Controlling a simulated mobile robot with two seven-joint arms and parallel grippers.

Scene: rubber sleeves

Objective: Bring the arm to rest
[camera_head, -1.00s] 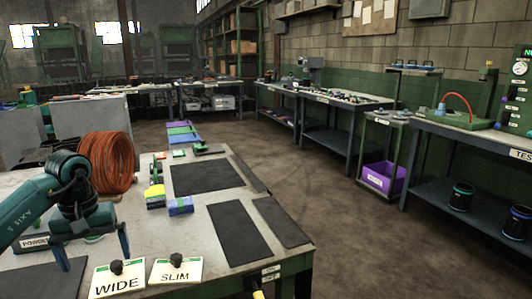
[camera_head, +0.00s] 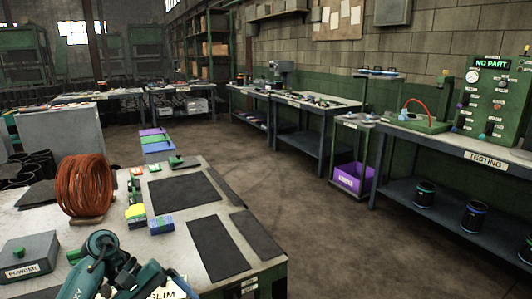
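My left arm (camera_head: 100,268) comes in at the bottom left, low over the near edge of the grey workbench (camera_head: 110,232). Its wrist covers part of the card marked SLIM (camera_head: 168,291). The fingertips are hidden or below the frame, so whether this gripper is open or shut does not show. I see nothing held. My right arm and gripper are not in view.
The bench holds a copper wire coil (camera_head: 85,186), a powder box (camera_head: 30,256), small coloured blocks (camera_head: 161,225) and dark mats (camera_head: 217,249). A testing bench (camera_head: 455,150) with a NO PART panel (camera_head: 493,92) stands right. Open floor (camera_head: 320,235) lies between.

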